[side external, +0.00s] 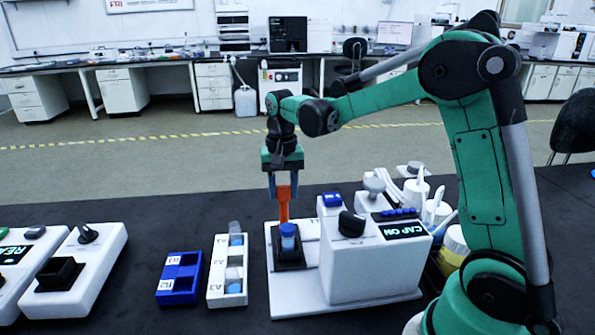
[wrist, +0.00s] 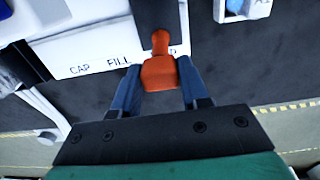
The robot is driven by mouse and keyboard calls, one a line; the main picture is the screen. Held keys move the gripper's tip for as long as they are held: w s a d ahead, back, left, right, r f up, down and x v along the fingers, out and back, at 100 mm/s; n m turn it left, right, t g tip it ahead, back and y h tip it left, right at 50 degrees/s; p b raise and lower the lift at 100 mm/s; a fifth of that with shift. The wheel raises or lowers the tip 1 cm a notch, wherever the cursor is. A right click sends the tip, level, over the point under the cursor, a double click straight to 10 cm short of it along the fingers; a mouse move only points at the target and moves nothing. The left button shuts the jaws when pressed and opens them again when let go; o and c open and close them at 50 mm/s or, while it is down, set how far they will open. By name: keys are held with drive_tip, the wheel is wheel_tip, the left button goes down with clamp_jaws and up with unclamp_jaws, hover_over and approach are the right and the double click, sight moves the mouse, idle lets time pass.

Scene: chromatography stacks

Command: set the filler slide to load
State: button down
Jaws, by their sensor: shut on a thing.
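The filler machine (side external: 365,265) is white, with a dark knob, blue buttons and a "CAP ON" display. Its slide carries a black holder (side external: 289,257) with a blue-topped vial (side external: 288,238) standing in it. An orange handle (side external: 283,205) rises at the back of the slide. My gripper (side external: 283,188) points down and is shut on this handle. In the wrist view, the blue fingers of my gripper (wrist: 158,75) flank the orange handle (wrist: 160,72). The white base shows "CAP" and "FILL" labels (wrist: 100,63). The handle partly hides a third label at their right, ending in "D".
A white rack (side external: 214,291) with vials and a blue two-slot rack (side external: 180,297) stand left of the filler. A white station (side external: 98,285) is farther left. White bottles and a yellow-banded jar (side external: 455,247) stand between the filler and my arm.

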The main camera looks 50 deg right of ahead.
drive_tip(key=shift+w+a, duration=0.2)
drive_tip(key=shift+a, duration=0.05)
drive_tip(key=shift+c, duration=2.2)
unclamp_jaws()
drive_tip(key=shift+d, duration=0.1)
drive_tip(key=shift+r, duration=2.85)
drive_tip(key=shift+s, duration=0.15)
drive_tip(key=shift+s+a+r+n+t, duration=0.2)
drive_tip(key=shift+a+n+t, duration=0.1)
drive_tip(key=shift+a, duration=0.05)
drive_tip(key=s+a+f+n+t, duration=0.2)
drive_tip(key=s+a+n+t, duration=0.4)
drive_tip(key=s+a+n, duration=0.1)
drive_tip(key=s+n, duration=0.1)
drive_tip(key=s, duration=0.1)
drive_tip(key=shift+s+a+t, duration=0.4)
